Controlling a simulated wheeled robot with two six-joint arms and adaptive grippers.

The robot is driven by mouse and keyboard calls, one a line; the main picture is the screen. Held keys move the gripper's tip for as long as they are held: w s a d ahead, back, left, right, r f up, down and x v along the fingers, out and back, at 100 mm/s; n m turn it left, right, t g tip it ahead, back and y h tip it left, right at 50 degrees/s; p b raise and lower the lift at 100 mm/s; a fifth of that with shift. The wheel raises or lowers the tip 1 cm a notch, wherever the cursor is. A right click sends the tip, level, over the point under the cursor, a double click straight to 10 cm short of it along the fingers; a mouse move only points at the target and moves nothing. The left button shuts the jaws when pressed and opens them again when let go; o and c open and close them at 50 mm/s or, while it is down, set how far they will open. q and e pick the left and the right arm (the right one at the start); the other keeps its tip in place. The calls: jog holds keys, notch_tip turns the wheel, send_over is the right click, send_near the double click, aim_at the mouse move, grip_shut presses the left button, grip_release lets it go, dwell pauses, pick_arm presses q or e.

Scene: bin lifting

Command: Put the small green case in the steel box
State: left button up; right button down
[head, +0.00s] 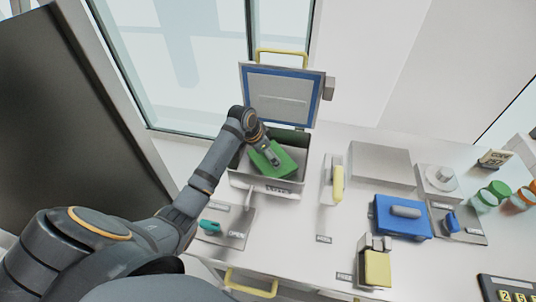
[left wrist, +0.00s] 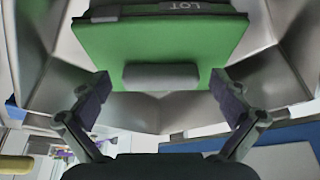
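The small green case (head: 286,165) is inside the steel box (head: 264,184) in the head view, tilted. The box's lid (head: 280,97) stands open behind it. My left gripper (head: 273,158) is over the case inside the box opening. In the left wrist view the green case (left wrist: 160,45) fills the upper middle, with its grey handle (left wrist: 160,77) facing the gripper. The two fingers of my left gripper (left wrist: 163,98) are spread wide, apart from the handle on either side. Part of the case's underside is hidden. My right gripper is not in view.
Right of the box are a yellow-handled lever (head: 337,184), a grey block (head: 381,165), a blue case (head: 402,216) and a yellow latch piece (head: 377,268). A teal-handled switch plate (head: 210,226) lies front left. Jars (head: 486,198) stand far right.

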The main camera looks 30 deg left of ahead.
pick_arm(q)
jog(key=shift+r, duration=0.1)
jog(key=b+v, duration=0.1)
jog(key=v, duration=1.1)
